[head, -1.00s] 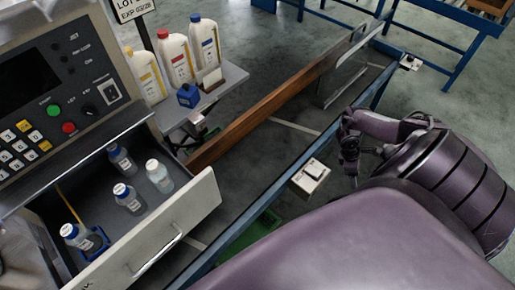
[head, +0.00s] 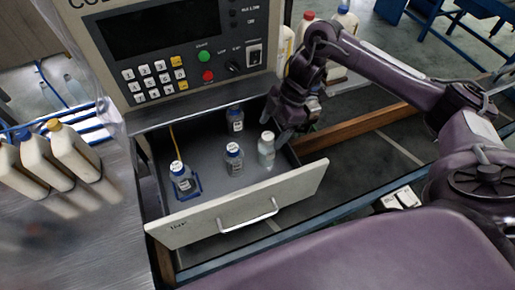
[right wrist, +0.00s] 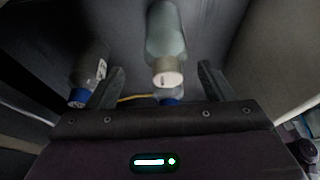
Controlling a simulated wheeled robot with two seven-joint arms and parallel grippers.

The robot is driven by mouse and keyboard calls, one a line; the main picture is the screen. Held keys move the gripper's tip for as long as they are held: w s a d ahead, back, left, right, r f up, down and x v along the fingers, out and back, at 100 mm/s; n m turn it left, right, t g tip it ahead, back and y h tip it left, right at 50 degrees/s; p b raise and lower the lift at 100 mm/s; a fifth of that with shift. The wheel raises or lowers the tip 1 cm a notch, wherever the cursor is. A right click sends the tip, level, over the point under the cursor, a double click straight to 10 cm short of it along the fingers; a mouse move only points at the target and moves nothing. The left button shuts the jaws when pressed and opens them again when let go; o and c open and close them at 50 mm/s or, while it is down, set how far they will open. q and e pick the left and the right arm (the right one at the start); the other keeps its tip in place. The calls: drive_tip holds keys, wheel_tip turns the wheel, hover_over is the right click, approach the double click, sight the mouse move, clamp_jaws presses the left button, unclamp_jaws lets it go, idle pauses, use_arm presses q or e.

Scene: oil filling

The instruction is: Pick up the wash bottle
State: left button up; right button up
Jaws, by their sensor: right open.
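Several small bottles stand in the open drawer (head: 205,208). One has a white cap and pale greenish liquid (head: 266,152); the others have blue caps, at the back (head: 236,124), in the middle (head: 234,163) and at the left in a blue holder (head: 183,181). Their labels are too small to tell which is named the wash bottle. My right gripper (head: 280,122) is open and empty over the drawer's right side, close above the white-capped bottle. In the right wrist view this bottle (right wrist: 166,40) lies between the lines of the two fingers, apparently untouched. My left gripper is not in view.
A control panel (head: 180,45) rises behind the drawer. The drawer's front wall has a metal handle (head: 250,216). Large white jugs (head: 70,152) stand on the left bench, and more jugs (head: 345,22) stand behind my right arm. A brown beam (head: 365,122) lies at the right.

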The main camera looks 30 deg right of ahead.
sight(268, 144)
drive_tip(key=f, duration=0.2)
drive_tip(key=shift+s+a+f, duration=0.1)
drive_tip(key=shift+s+f, duration=0.15)
drive_tip(key=shift+f, duration=0.05)
drive_tip(key=p+x, duration=0.1)
drive_tip(key=x, duration=0.2)
drive_tip(key=shift+s+a, duration=0.15)
drive_tip(key=shift+s, duration=0.05)
drive_tip(key=shift+a+f, duration=0.1)
drive_tip(key=shift+f, duration=0.55)
drive_tip(key=c, duration=1.1)
drive_tip(key=shift+w, duration=0.1)
drive_tip(key=shift+c, duration=0.3)
drive_tip(key=shift+r, duration=0.15)
